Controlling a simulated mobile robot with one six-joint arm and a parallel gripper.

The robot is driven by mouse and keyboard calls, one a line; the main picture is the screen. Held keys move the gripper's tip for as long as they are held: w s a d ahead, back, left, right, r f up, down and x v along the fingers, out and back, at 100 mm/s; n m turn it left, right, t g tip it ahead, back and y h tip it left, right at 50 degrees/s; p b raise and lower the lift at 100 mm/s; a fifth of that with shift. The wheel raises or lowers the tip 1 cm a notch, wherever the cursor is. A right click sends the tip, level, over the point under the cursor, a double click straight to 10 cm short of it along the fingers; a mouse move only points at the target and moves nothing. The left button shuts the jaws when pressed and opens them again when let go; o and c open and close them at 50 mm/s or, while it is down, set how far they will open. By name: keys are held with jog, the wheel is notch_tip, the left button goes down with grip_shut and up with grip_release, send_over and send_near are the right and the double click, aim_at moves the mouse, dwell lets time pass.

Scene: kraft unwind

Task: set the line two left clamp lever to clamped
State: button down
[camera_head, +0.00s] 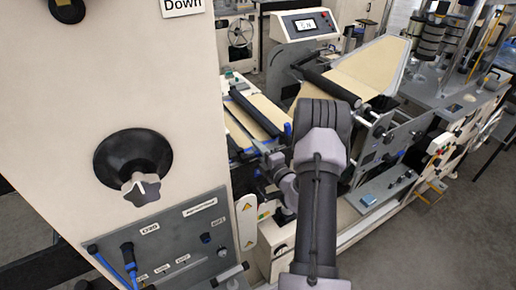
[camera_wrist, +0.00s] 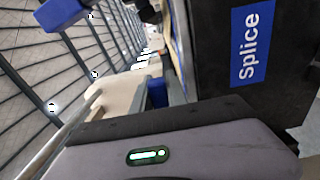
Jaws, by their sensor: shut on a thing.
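My gripper (camera_head: 273,161) is at the near right end of the splice table, below the black clamp bars, partly hidden by my arm. In the wrist view its grey body with a green light fills the bottom, and its fingertips are not clearly shown. It is shut on what appears to be the clamp lever; the lever's angle cannot be told. A small blue part (camera_wrist: 157,93) shows just beyond the gripper body. A black block with a blue "Splice" label (camera_wrist: 245,45) is close at the upper right. A blue end piece (camera_head: 288,130) shows beside my arm.
A cream panel with a black-based knob (camera_head: 133,160) stands close on the left. A control box with a screen (camera_head: 305,24) is behind. Rollers and a kraft web (camera_head: 370,65) lie to the right of my arm. Grey floor is open at the lower right.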

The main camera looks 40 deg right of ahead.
jog(key=shift+f, duration=0.1)
jog(key=c, duration=1.3)
grip_release()
jog(key=v, duration=1.7)
jog(key=shift+s, duration=0.25)
